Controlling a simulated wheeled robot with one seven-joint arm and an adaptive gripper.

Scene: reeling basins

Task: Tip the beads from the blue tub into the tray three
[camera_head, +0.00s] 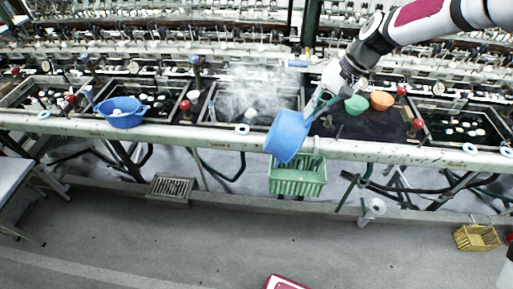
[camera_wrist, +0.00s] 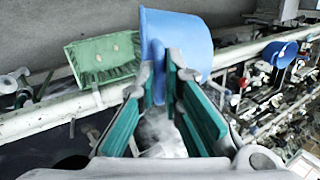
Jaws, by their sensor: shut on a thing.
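No label marks any container as tray three.
A blue bowl (camera_head: 120,113) with white things sits on the left of the basin row. A pale rail (camera_head: 400,152) runs along the front. A yellow basket (camera_head: 477,238) stands on the floor, right.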

